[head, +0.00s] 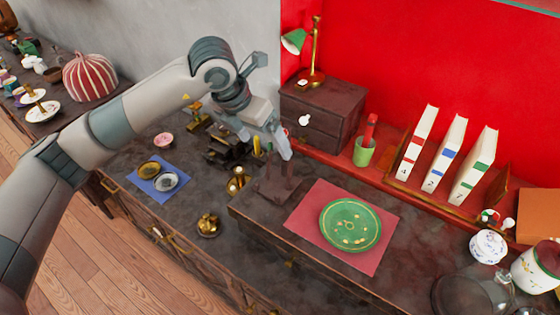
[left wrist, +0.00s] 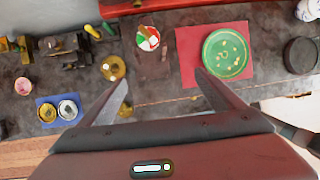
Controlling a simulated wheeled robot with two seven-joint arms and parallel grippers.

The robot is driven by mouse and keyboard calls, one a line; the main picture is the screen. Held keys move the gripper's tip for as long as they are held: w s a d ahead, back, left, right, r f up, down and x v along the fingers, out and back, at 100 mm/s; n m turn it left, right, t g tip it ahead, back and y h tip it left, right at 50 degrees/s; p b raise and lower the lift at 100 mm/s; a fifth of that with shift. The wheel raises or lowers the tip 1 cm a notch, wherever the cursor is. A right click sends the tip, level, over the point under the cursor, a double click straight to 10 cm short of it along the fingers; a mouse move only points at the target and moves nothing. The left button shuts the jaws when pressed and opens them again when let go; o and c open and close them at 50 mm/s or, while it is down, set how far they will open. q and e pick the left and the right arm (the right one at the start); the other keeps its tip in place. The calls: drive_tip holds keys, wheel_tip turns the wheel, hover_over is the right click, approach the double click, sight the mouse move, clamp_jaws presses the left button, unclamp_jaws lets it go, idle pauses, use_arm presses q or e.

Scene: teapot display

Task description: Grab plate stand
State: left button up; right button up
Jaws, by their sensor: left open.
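A small dark brown stand (head: 277,186) with short uprights, seemingly the plate stand, is on the dark counter just left of the red mat. It blends into the counter, and its outline is hard to make out. In the left wrist view a faint brown shape (left wrist: 153,72), likely the same stand, lies ahead between the fingers. My left gripper (head: 274,150) is over the counter, above and slightly behind the stand in the head view. Its fingers are spread and empty in the left wrist view (left wrist: 168,86). My right gripper is not in view.
A green plate (head: 351,226) lies on a red mat (head: 312,199) to the right. A gold bowl (head: 208,225) and a blue cloth (head: 146,187) are at left. Books (head: 471,165), a dark drawer box (head: 345,98) and a green cup (head: 363,153) stand behind. A white pot (head: 487,247) is at right.

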use_arm(q)
drive_tip(key=shift+w+a+r+t+y, duration=0.15)
drive_tip(key=shift+r+t+y, duration=0.1)
drive_tip(key=shift+r, duration=0.3)
drive_tip(key=shift+w+d+r+t+y, duration=0.15)
drive_tip(key=shift+r+t, duration=0.1)
drive_tip(key=shift+r, duration=0.25)
drive_tip(key=shift+f, duration=0.15)
drive_tip(key=b+x, duration=0.3)
drive_tip(key=x, duration=0.9)
drive_tip(key=shift+f, duration=0.15)
drive_tip(key=shift+b+x, duration=0.5)
drive_tip(key=shift+x, duration=2)
drive_tip(key=shift+w+a, duration=0.1)
drive_tip(key=shift+a, duration=0.05)
drive_tip(key=shift+c, duration=0.4)
